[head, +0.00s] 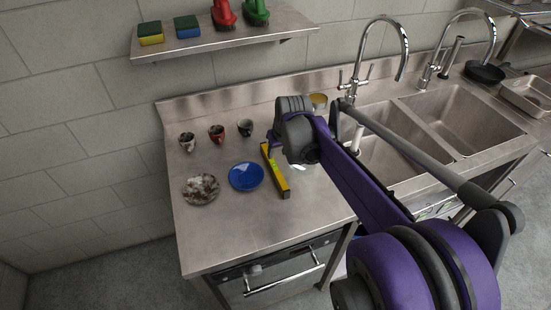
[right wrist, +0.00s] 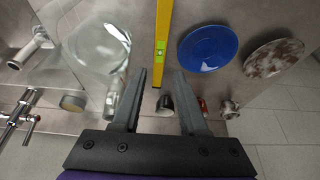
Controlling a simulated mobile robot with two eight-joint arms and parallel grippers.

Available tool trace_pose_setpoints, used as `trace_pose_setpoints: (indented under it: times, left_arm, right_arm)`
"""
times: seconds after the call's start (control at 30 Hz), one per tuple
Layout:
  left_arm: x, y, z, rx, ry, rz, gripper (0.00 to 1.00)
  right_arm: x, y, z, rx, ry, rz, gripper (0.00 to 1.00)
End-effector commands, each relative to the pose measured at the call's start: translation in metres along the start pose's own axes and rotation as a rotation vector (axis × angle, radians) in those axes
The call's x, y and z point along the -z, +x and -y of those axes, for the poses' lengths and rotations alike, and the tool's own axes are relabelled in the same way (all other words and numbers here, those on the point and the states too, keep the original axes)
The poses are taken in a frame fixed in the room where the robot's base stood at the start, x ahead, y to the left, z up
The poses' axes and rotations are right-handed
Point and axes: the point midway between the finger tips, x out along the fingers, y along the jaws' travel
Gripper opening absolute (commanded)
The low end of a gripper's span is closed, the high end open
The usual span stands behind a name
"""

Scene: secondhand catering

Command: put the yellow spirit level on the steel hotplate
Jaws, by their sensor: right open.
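The yellow spirit level (head: 276,175) lies on the steel counter, just right of the blue plate. It also shows in the right wrist view (right wrist: 162,35), running from the top edge down to between the fingers. My right gripper (head: 271,143) is above the level's far end. Its fingers (right wrist: 160,78) are open, one on each side of the level's end, with nothing clamped. From these views I cannot tell whether they are at the level's height. I cannot make out a separate steel hotplate in either view. My left gripper is not in view.
The blue plate (head: 246,176) and a mottled plate (head: 201,189) lie left of the level. Behind them stand three cups, one being a red cup (head: 217,133). A clear glass vessel (right wrist: 101,47) stands beside the level. Sinks (head: 459,122) and taps are right; a shelf (head: 225,40) hangs above.

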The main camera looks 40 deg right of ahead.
Motion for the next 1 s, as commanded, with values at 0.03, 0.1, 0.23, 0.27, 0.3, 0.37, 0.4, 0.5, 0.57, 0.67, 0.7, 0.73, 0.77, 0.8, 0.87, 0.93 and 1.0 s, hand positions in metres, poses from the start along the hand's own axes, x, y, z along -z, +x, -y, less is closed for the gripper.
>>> trace_pose_setpoints:
  times: [0.03, 0.1, 0.23, 0.27, 0.3, 0.37, 0.4, 0.5, 0.57, 0.67, 0.7, 0.73, 0.77, 0.8, 0.87, 0.93, 1.0]
  left_arm:
    - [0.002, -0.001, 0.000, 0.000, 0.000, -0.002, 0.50]
    - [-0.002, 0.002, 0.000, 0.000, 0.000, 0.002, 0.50]
    - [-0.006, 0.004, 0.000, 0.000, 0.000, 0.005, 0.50]
    - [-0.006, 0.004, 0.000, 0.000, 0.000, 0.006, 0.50]
    - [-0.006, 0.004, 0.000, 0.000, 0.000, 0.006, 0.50]
    - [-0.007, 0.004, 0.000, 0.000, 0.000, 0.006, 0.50]
    - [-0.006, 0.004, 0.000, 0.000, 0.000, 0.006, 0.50]
    - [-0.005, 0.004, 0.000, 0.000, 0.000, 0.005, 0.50]
    - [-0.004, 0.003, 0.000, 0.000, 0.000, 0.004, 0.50]
    - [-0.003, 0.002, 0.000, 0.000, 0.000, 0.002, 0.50]
    - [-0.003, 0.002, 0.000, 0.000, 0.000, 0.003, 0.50]
    - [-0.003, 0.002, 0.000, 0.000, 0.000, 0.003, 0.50]
    - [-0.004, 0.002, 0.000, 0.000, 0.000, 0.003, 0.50]
    - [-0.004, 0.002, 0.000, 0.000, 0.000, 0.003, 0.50]
    - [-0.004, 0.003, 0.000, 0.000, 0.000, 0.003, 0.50]
    - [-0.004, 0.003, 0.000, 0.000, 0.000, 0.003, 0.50]
    - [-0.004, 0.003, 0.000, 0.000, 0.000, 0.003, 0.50]
  right_arm:
    - [0.001, 0.006, 0.000, 0.001, -0.001, -0.001, 0.42]
    - [-0.002, 0.019, 0.000, 0.000, -0.001, 0.002, 0.42]
    - [-0.003, 0.042, -0.001, -0.001, -0.001, 0.004, 0.42]
    - [-0.004, 0.046, -0.001, -0.001, -0.001, 0.004, 0.42]
    - [-0.003, 0.050, -0.001, -0.001, -0.001, 0.004, 0.42]
    - [-0.003, 0.054, -0.001, -0.001, 0.000, 0.003, 0.42]
    - [-0.004, 0.056, 0.000, -0.001, 0.000, 0.003, 0.42]
    - [-0.003, 0.064, 0.000, -0.001, 0.000, 0.002, 0.42]
    - [-0.004, 0.072, 0.000, -0.001, 0.000, 0.002, 0.42]
    - [-0.005, 0.088, -0.001, -0.001, 0.000, 0.002, 0.42]
    - [-0.005, 0.094, -0.001, -0.001, 0.000, 0.002, 0.42]
    - [-0.005, 0.098, -0.001, -0.001, -0.001, 0.002, 0.42]
    - [-0.006, 0.102, -0.001, -0.001, -0.001, 0.002, 0.42]
    - [-0.006, 0.105, -0.001, -0.001, -0.001, 0.002, 0.42]
    - [-0.006, 0.108, -0.001, -0.001, -0.001, 0.002, 0.42]
    - [-0.006, 0.109, -0.001, -0.001, -0.001, 0.002, 0.42]
    - [-0.006, 0.108, -0.001, -0.001, 0.000, 0.002, 0.42]
